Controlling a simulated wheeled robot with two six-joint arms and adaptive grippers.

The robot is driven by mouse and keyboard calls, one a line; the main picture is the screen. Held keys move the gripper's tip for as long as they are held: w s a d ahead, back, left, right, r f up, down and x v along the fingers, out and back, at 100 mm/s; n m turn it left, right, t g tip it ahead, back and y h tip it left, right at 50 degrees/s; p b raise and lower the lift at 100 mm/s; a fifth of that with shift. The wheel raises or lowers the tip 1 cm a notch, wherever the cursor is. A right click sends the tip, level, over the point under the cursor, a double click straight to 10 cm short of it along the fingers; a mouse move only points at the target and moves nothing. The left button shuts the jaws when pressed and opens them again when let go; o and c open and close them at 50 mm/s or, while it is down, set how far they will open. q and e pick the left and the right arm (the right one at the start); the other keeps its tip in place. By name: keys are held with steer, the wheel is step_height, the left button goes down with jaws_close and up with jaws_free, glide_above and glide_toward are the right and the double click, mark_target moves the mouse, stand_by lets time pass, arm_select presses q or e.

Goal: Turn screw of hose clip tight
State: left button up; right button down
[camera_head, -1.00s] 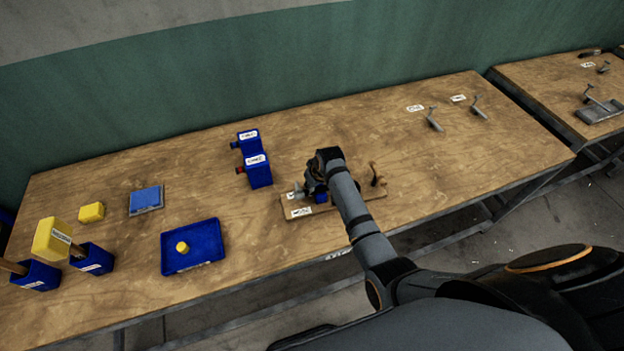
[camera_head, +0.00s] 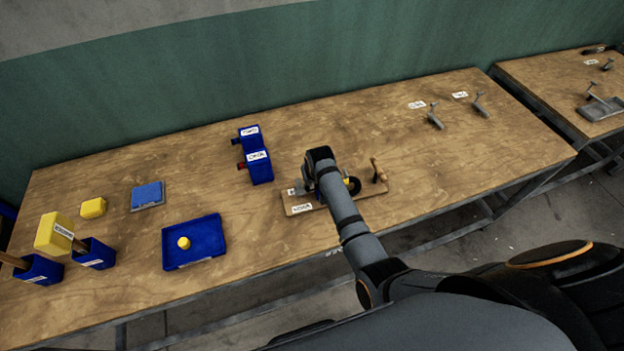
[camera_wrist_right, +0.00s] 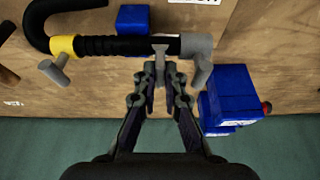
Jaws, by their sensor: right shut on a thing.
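In the right wrist view a black ribbed hose (camera_wrist_right: 108,46) lies across the board, with a yellow clip (camera_wrist_right: 62,46) at its left and a grey end piece (camera_wrist_right: 196,45) at its right. A grey T-shaped screw (camera_wrist_right: 160,50) stands at the hose's middle. My right gripper (camera_wrist_right: 160,72) is shut on this screw's stem, the fingertips just below the hose in the picture. Two other grey handles, left (camera_wrist_right: 54,70) and right (camera_wrist_right: 203,71), are apart from the fingers. In the head view my right arm hides most of the fixture board (camera_head: 300,205). My left gripper is not in view.
Blue boxes (camera_head: 259,168) stand behind and left of the fixture. A wooden handle (camera_head: 378,171) stands at the board's right. A blue tray (camera_head: 205,250) holding a yellow piece (camera_head: 184,243) lies further left.

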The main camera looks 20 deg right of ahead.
steer(key=c, duration=1.4)
jaws_free()
steer(key=shift+c, duration=0.2)
steer(key=v, duration=0.7)
steer(key=shift+r, duration=0.3)
steer(key=shift+s, duration=0.1)
